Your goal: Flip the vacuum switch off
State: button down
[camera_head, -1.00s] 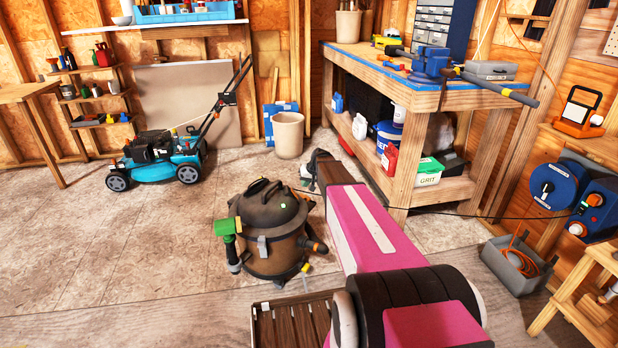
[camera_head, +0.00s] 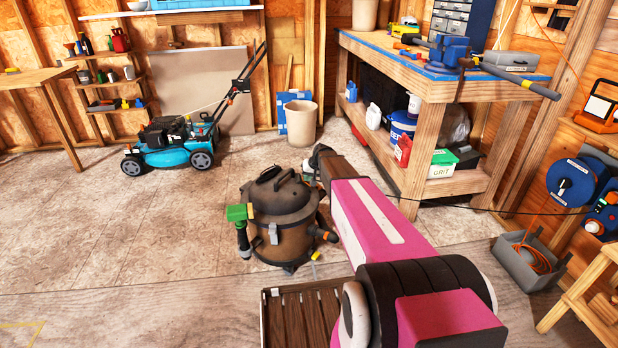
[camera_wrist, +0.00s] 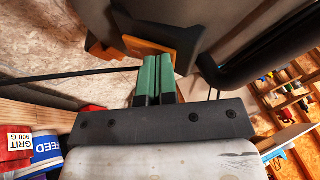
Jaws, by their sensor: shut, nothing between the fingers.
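The vacuum (camera_head: 285,218) is a brown-grey drum with a dark lid, standing on the floor. A green fitting (camera_head: 240,213) is on its left and an orange-tipped port (camera_head: 330,236) at its lower right. My gripper (camera_head: 308,172) is beside the far right of the lid, partly hidden by the vacuum and my arm. In the wrist view, my gripper's green fingers (camera_wrist: 155,72) are together and empty. Their tips are close to an orange plate (camera_wrist: 150,46) on a grey-brown surface; I cannot tell whether they touch. The switch's position cannot be made out.
A black hose (camera_wrist: 255,58) passes right of the fingers. A workbench (camera_head: 425,92) stands right, with a grey cord bin (camera_head: 525,262) near it. A slatted wooden piece (camera_head: 300,315) lies in front. A blue mower (camera_head: 178,148) is back left; the left floor is clear.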

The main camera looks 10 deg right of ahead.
jog(key=shift+d, duration=0.25)
jog(key=shift+d+f, duration=0.25)
jog(key=shift+d, duration=0.3)
